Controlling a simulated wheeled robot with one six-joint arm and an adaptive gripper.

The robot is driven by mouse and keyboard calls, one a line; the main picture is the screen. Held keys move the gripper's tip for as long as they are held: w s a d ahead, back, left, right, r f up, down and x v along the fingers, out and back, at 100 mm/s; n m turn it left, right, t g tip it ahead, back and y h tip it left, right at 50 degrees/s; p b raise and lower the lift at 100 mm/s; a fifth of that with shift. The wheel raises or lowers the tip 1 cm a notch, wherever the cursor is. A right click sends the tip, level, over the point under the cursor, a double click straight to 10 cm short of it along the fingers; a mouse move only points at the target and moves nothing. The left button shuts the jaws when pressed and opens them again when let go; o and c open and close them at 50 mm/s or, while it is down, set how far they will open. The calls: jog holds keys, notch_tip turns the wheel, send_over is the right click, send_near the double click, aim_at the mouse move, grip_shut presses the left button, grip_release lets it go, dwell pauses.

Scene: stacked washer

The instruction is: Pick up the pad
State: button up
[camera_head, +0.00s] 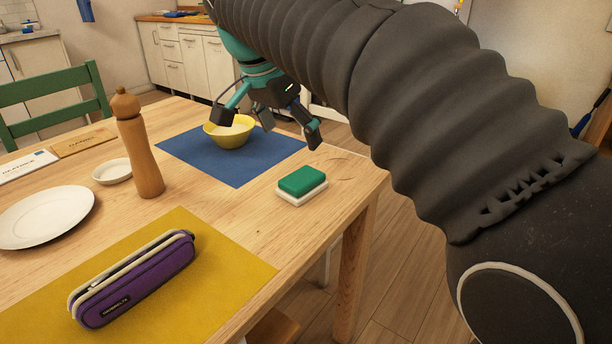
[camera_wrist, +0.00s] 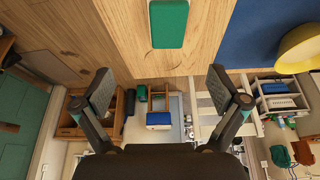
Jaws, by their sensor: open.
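The pad, a green block with a white base (camera_head: 301,182), lies on the wooden table near its right edge. In the wrist view the green pad (camera_wrist: 168,23) shows at the top middle, ahead of the fingers. My gripper (camera_head: 268,120) is open and empty above the back of the table, over the blue mat's far side near the yellow bowl. In the wrist view its two fingers (camera_wrist: 159,98) are spread wide with nothing between them. The pad is apart from the fingers.
A yellow bowl (camera_head: 229,133) sits on a blue mat (camera_head: 238,172) behind the pad. A pepper mill (camera_head: 142,152) stands to the left. A purple pencil case (camera_head: 134,280) lies on a yellow mat (camera_head: 222,262) in front. Bare table surrounds the pad.

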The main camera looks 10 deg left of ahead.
aim_at(301, 177)
jog(key=x, duration=0.4)
jog(key=a+b+x, duration=0.1)
jog(key=x, duration=0.8)
jog(key=shift+w+a+f, duration=0.15)
jog(key=c, duration=1.2)
